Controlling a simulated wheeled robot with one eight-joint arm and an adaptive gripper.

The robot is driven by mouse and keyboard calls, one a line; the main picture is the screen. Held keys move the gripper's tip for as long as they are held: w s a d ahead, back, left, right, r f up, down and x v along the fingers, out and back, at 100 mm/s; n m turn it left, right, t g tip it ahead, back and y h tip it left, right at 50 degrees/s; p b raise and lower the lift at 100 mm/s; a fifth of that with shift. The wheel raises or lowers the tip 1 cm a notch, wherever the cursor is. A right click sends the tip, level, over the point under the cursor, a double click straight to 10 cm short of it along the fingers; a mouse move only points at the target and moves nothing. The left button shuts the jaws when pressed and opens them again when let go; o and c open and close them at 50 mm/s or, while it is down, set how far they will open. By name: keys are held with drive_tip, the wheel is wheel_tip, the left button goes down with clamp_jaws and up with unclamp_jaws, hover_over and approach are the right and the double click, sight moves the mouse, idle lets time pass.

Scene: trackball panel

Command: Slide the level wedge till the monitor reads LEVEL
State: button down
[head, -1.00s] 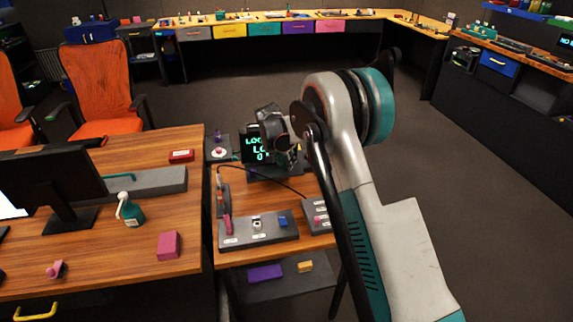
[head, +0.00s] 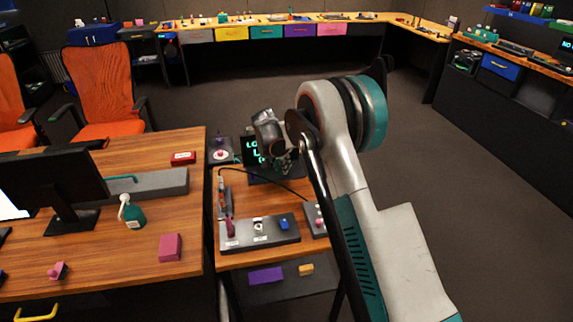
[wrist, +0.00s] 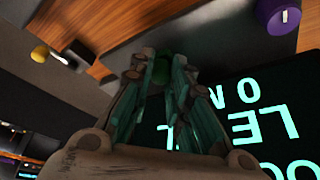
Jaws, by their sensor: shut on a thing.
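The monitor (head: 247,150) stands at the back of the small panel table with cyan text on a dark screen. My gripper covers its right part in the head view. The screen (wrist: 265,108) shows upside down and close in the wrist view; its lines are cut off, and I cannot read the whole status. My gripper (wrist: 160,75) is closed in around a dark green piece (wrist: 161,67) at its fingertips, which appears to be the level wedge. In the head view my gripper (head: 286,163) hangs in front of the monitor, and the wedge is not clear there.
A pad with a purple knob (head: 220,141) stands left of the monitor; the knob (wrist: 278,15) also shows in the wrist view. A grey control panel (head: 260,235) lies at the table's front, with a cable behind it. The wooden desk (head: 100,235) adjoins on the left.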

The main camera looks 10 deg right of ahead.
drive_tip(key=c, duration=1.8)
unclamp_jaws()
drive_tip(key=shift+d, duration=0.1)
drive_tip(key=v, duration=1.2)
